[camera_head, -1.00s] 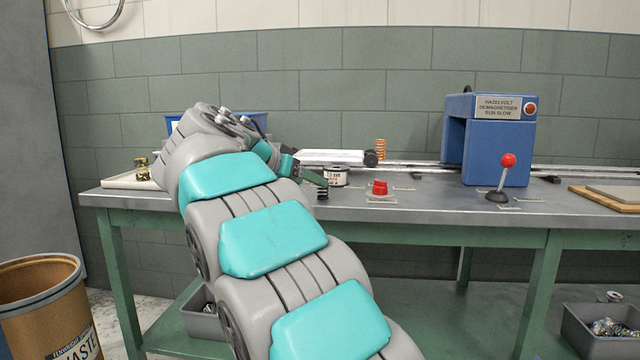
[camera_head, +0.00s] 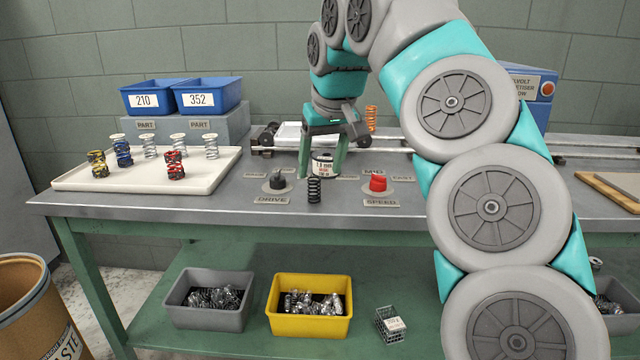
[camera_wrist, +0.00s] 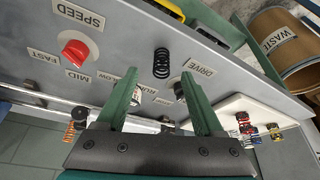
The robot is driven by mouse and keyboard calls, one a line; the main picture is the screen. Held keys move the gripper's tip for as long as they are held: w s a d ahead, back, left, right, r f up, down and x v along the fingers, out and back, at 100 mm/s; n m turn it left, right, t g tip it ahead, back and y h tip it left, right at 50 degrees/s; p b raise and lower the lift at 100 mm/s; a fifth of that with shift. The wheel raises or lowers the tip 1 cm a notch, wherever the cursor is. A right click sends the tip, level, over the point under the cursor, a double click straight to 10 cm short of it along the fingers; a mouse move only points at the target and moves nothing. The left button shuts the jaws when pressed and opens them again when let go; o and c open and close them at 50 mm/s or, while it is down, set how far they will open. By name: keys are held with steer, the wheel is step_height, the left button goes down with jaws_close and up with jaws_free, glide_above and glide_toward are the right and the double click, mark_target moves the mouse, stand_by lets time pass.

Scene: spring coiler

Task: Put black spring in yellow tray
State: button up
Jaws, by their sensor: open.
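The black spring (camera_head: 314,190) stands upright on the grey bench top, in front of a small labelled tin (camera_head: 322,168). In the wrist view the black spring (camera_wrist: 161,62) shows just past and between my fingertips, with no finger touching it. My gripper (camera_head: 323,172) points down at the bench behind the spring. Its green fingers are open and empty, and they also show in the wrist view (camera_wrist: 159,78). The yellow tray (camera_head: 310,327) is on the green lower shelf and holds silvery metal parts. Its edge seems partly visible at the top of the wrist view.
The drive knob (camera_head: 277,182) and red speed knob (camera_head: 378,183) flank the spring. A white tray (camera_head: 120,205) with several coloured springs is at left. A grey bin (camera_head: 205,317) and a small wire basket (camera_head: 390,325) flank the yellow tray. The bench edge overhangs the shelf.

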mark_target(315, 179)
steer(key=x, duration=0.5)
steer(key=shift+w+a+r+p, duration=0.15)
steer(key=shift+w+a+p, duration=0.15)
steer(key=shift+a, duration=0.05)
steer(key=shift+w+f, duration=0.25)
steer(key=shift+f, duration=0.3)
steer(key=shift+c, duration=0.4)
jaws_close()
